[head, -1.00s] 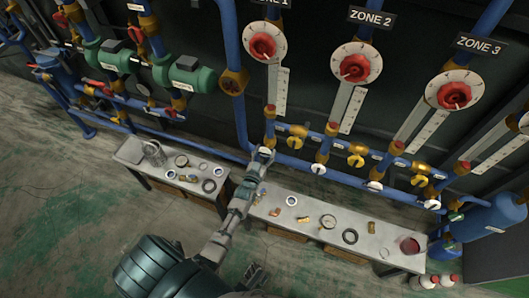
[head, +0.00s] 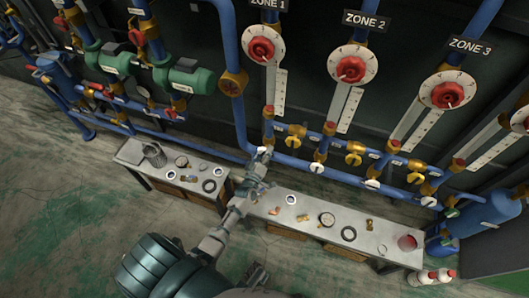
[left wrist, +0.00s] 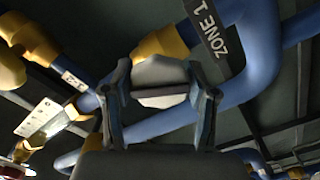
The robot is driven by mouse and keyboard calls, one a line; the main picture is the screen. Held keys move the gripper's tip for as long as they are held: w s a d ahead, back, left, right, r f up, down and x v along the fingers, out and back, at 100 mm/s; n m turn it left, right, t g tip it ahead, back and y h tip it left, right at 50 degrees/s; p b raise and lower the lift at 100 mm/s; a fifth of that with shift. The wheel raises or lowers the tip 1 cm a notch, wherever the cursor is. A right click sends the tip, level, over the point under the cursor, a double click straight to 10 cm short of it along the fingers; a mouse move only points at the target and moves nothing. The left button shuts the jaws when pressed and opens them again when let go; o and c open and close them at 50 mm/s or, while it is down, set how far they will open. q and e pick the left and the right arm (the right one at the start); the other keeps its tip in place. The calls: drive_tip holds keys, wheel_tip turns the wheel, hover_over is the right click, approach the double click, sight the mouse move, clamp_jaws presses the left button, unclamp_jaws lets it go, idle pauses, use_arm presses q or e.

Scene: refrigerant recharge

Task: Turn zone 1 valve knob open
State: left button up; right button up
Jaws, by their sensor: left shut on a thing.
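The zone 1 valve knob is a pale grey-white knob (left wrist: 160,82) held between the two fingers of my left gripper (left wrist: 160,95) in the left wrist view. In the head view my left gripper (head: 261,160) reaches up to the lower blue pipe below the ZONE 1 column, and its fingers mostly hide the knob.
Red dials for zone 1 (head: 261,47), zone 2 (head: 351,68) and zone 3 (head: 447,94) stand above. Yellow valves and other white knobs (head: 317,167) line the pipes to the right. A workbench (head: 290,235) with small parts lies below the pipes.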

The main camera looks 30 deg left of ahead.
use_arm(q)
drive_tip(key=n, duration=0.2)
drive_tip(key=shift+a+f+n, duration=0.1)
drive_tip(key=shift+n, duration=0.5)
drive_tip(key=shift+n+b, duration=0.3)
drive_tip(key=shift+n, duration=0.7)
use_arm(e)
drive_tip(key=shift+w+a+r+t, duration=0.1)
drive_tip(key=shift+w+r+t, duration=0.15)
drive_tip(key=shift+w, duration=0.2)
drive_tip(key=shift+w+a+r+t, duration=0.15)
drive_tip(key=shift+w+t, duration=0.1)
drive_tip(key=shift+w, duration=0.2)
use_arm(q)
drive_tip(key=o, duration=1.2)
use_arm(e)
drive_tip(key=shift+s+a, duration=0.1)
